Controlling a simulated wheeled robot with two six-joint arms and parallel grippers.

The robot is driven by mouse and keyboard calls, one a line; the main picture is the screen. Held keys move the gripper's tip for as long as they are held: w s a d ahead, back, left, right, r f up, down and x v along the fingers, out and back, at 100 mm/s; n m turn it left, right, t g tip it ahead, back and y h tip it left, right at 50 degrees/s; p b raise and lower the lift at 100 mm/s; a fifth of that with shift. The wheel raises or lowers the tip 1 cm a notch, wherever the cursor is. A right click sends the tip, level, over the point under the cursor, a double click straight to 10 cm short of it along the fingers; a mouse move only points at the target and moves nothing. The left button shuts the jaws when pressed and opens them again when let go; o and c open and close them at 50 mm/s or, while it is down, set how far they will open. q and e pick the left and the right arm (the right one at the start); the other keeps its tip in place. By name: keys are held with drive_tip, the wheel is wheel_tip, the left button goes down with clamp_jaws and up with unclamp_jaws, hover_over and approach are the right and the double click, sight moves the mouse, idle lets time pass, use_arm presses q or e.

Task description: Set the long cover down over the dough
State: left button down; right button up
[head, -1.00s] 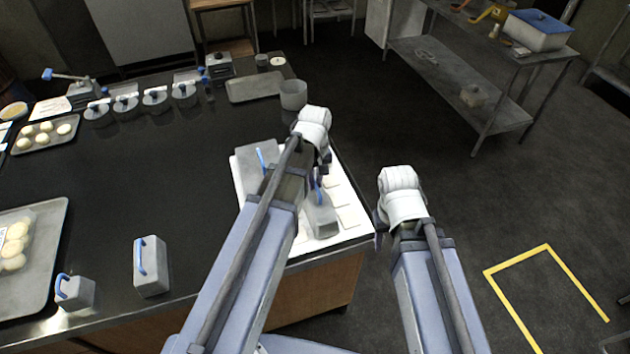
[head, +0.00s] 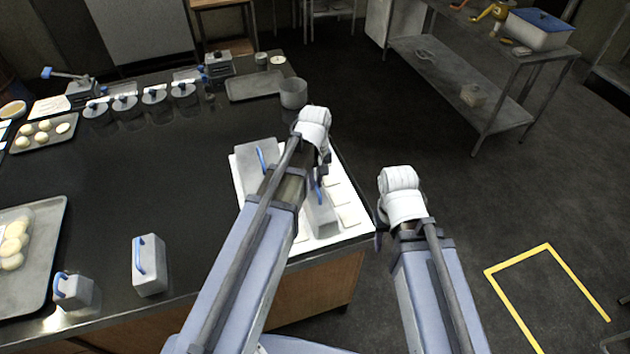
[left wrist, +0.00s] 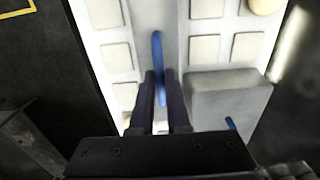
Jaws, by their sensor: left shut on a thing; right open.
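My left gripper (head: 318,178) is shut on the blue handle of the long grey cover (head: 321,217), over the white board (head: 298,250). In the left wrist view the fingers (left wrist: 159,78) close around the blue handle, and the cover (left wrist: 174,45) is a long strip running between rows of pale square dough pieces (left wrist: 205,47). Any dough under it is hidden, and I cannot tell whether it touches the board. My right gripper (head: 380,222) is open and empty, past the counter's right edge; its fingers are mostly hidden.
A wider grey cover (head: 247,183) with a blue handle sits beside the long one, also in the left wrist view (left wrist: 225,98). Two smaller handled blocks (head: 150,270) and a dough tray (head: 45,240) stand at left. A cup (head: 293,93) stands behind. The counter's middle is clear.

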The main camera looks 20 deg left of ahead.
use_arm(q)
drive_tip(key=shift+f, duration=0.15)
drive_tip(key=c, duration=0.8)
unclamp_jaws()
drive_tip(key=shift+r, duration=0.2)
